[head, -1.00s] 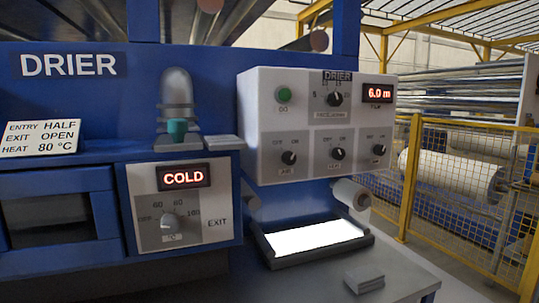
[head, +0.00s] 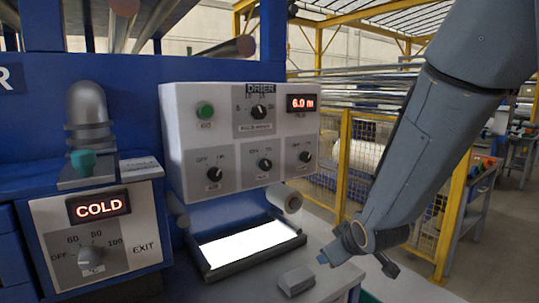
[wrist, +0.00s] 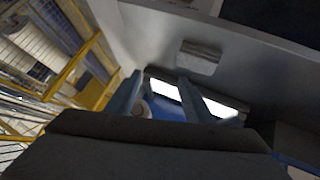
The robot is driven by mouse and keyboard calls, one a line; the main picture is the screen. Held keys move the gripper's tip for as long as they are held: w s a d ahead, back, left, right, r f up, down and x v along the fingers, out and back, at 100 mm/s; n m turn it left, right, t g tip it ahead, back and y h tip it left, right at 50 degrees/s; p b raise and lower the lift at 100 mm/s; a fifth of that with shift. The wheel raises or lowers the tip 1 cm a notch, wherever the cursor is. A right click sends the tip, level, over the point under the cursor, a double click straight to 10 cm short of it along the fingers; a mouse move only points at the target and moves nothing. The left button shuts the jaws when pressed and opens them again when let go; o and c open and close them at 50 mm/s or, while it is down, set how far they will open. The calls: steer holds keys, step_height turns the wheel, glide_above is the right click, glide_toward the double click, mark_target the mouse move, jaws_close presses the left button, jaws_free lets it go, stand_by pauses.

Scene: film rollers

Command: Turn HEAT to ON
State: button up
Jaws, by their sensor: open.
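The white DRIER control panel (head: 240,130) is in the head view, left of my arm. Its lower row has three dark knobs on grey plates: a left knob (head: 214,174), a middle knob (head: 265,163) and a right knob (head: 305,157). Their small labels are blurred; the middle one may read HEAT. I cannot tell its pointer setting for sure. My gripper (head: 357,262) is open and empty, low and to the right of the panel, apart from the knobs. Its two fingers also show in the wrist view (wrist: 159,78), pointing toward the bench and the lit tray.
A lit white tray (head: 245,243) and a roller end (head: 287,198) lie below the panel. A small grey block (head: 296,281) is on the bench. At left are a COLD display (head: 98,206) and temperature knob (head: 91,255). A yellow fence (head: 345,165) stands behind my arm.

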steer(key=w+a+r+n+t+y+p, duration=0.3)
steer(key=w+a+r+n, duration=0.15)
steer(key=r, duration=0.35)
steer(key=n+t+y+p, duration=0.3)
steer(key=n+y, duration=0.1)
steer(key=y, duration=0.2)
glide_toward(268, 166)
steer(key=x, duration=0.2)
steer(key=p+x, duration=0.2)
steer(key=x, duration=0.5)
steer(key=shift+p, duration=0.35)
